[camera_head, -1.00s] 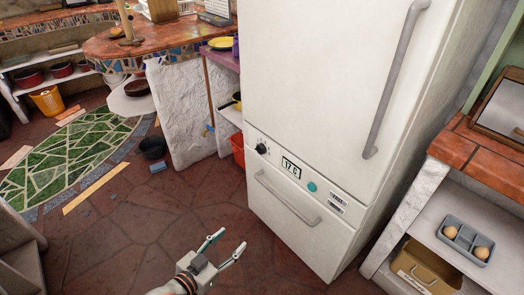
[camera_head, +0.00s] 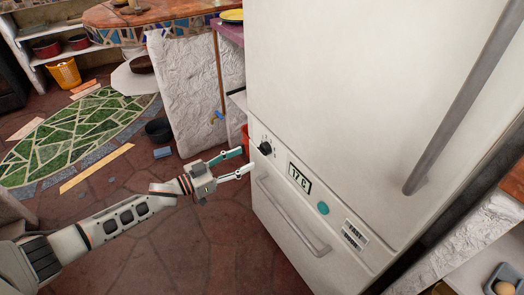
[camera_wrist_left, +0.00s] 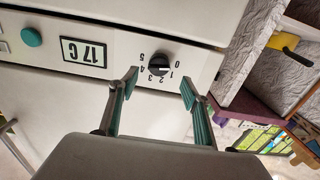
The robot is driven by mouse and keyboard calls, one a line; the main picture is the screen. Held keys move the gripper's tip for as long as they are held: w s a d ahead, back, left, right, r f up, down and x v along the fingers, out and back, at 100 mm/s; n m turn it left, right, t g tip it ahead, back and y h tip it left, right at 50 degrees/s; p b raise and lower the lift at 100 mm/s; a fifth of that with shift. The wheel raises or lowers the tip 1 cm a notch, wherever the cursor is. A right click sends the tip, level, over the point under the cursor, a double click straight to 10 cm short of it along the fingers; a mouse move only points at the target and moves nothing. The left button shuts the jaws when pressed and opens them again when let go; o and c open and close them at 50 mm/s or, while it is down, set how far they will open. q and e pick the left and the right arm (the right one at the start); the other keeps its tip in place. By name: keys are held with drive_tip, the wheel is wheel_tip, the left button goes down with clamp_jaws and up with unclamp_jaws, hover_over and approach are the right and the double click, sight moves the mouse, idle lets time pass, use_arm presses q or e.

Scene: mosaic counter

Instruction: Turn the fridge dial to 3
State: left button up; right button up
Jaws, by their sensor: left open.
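The fridge dial (camera_head: 265,148) is a small black knob on the white control strip, left of the display. In the left wrist view the dial (camera_wrist_left: 159,62) appears upside down, with numbers 0 to 5 around it. A pale mark on the knob seems to face the 0–1 side, but its exact setting is hard to read. The display (camera_head: 299,177) reads 17 C. My left gripper (camera_head: 247,160) is open and empty, just in front of the dial. In the wrist view its fingertips (camera_wrist_left: 159,82) lie on either side of the dial, apart from it. My right gripper is not in view.
A teal button (camera_head: 323,208) sits right of the display. The lower drawer handle (camera_head: 290,218) runs below the strip, and a long door handle (camera_head: 465,100) is above right. A counter (camera_head: 185,75) stands left of the fridge.

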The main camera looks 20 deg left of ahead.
sight(262, 151)
use_arm(q)
drive_tip(key=b+x, duration=0.1)
drive_tip(key=x, duration=0.5)
drive_tip(key=shift+f, duration=0.15)
drive_tip(key=shift+w+d, duration=0.3)
drive_tip(key=shift+w, duration=0.05)
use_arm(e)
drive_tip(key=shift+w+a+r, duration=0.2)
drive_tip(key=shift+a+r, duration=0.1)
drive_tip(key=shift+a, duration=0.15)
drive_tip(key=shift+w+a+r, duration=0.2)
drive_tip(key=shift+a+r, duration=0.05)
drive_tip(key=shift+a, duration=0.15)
use_arm(q)
drive_tip(key=shift+c, duration=0.3)
drive_tip(key=c, duration=1)
drive_tip(key=shift+c, duration=0.2)
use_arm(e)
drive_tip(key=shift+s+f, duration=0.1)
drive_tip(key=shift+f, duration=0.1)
